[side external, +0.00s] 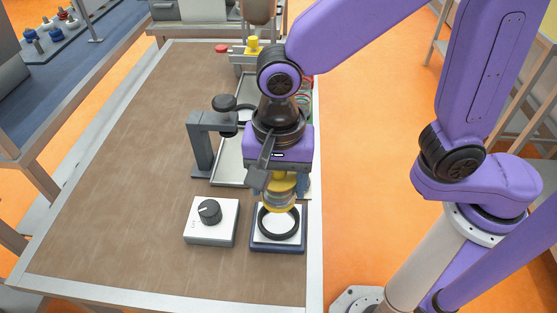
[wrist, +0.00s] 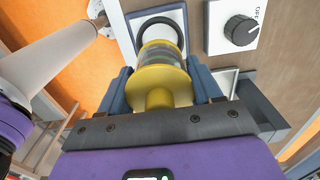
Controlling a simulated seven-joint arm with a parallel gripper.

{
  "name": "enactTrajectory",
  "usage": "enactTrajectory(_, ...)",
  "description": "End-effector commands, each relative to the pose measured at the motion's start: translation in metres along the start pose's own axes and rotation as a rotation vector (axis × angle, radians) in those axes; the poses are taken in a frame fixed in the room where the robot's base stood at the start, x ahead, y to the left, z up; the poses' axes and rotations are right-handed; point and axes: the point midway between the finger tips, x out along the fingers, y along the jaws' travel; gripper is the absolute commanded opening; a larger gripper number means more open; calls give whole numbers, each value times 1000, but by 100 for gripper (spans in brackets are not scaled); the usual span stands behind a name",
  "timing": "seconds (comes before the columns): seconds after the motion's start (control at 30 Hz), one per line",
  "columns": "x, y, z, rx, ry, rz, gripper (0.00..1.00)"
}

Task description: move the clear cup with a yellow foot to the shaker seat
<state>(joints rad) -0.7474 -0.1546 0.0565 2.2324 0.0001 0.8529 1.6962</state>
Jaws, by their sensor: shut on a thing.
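The clear cup with a yellow foot (side external: 279,203) is held below my gripper (side external: 282,180), its yellow part towards the gripper and its clear part pointing down. In the wrist view my gripper (wrist: 160,92) has its blue fingers on either side of the yellow foot (wrist: 160,86), shut on it. The shaker seat (side external: 278,237), a black ring on a white plate with a dark blue base, is just below and in front of the cup. It also shows past the cup in the wrist view (wrist: 157,24). I cannot tell whether cup and ring touch.
A white box with a black dial (side external: 210,221) stands just left of the seat. A dark grey stand (side external: 203,150) with an overhanging arm and a pale tray (side external: 228,165) lie behind. The table's right edge is close to the seat. The left table area is clear.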

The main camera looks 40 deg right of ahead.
Motion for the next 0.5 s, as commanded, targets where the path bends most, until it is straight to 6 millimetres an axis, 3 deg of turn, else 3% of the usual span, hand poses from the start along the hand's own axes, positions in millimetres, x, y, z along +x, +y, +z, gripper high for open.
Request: enactTrajectory(0.5, 35, 0, 0, 0, 0, 2, 33)
